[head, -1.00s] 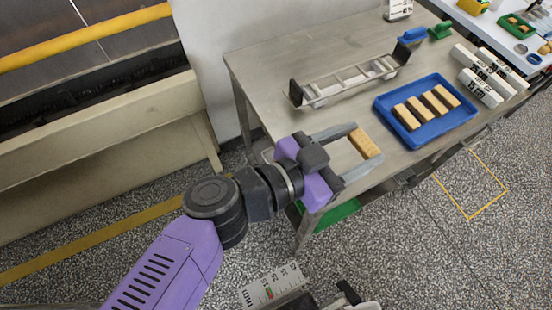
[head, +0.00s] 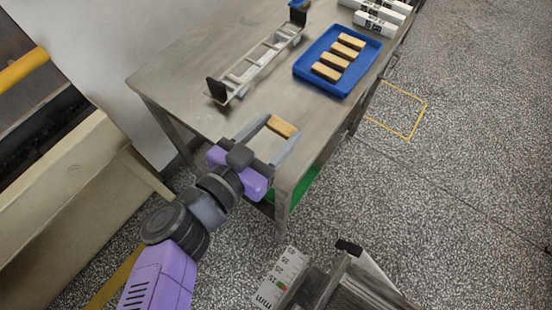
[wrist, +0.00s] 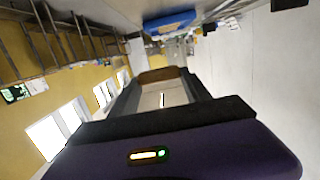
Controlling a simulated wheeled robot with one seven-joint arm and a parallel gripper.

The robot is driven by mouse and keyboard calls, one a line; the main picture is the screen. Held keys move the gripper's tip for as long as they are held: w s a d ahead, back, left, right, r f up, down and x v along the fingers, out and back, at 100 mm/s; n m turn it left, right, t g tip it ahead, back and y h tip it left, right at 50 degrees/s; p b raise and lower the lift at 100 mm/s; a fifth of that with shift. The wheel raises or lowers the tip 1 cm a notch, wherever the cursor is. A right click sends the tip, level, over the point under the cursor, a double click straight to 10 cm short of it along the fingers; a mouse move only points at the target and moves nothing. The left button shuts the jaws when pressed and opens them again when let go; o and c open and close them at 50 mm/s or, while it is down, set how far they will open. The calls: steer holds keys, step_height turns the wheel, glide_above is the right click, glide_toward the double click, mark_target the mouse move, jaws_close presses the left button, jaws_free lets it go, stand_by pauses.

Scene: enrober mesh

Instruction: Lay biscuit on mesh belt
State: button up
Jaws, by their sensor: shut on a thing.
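My gripper (head: 281,129) is shut on a tan biscuit (head: 282,126), gripped between the tips of its two long grey fingers. The biscuit is held up near the steel table's front edge, and I cannot tell its exact height. In the wrist view the biscuit (wrist: 160,74) shows as a brown block across the fingertips. A blue tray (head: 301,70) on the table holds several more biscuits (head: 338,60) in a row. A machine (head: 60,190) with a dark opening stands at the left. I cannot clearly make out a mesh belt.
A metal rack with rungs (head: 262,60) and dark end plates lies on the steel table (head: 185,75). White labelled blocks (head: 376,22) sit at the far end. A yellow rail (head: 24,66) runs above the machine. The speckled floor (head: 470,170) at the right is clear.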

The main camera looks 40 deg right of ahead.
step_height(320, 180, down, 12)
steer(key=shift+r+p, duration=0.15)
steer(key=shift+p, duration=0.15)
stand_by(0.3)
steer(key=o, duration=1)
steer(key=shift+f+b, duration=0.3)
steer(key=shift+b, duration=0.05)
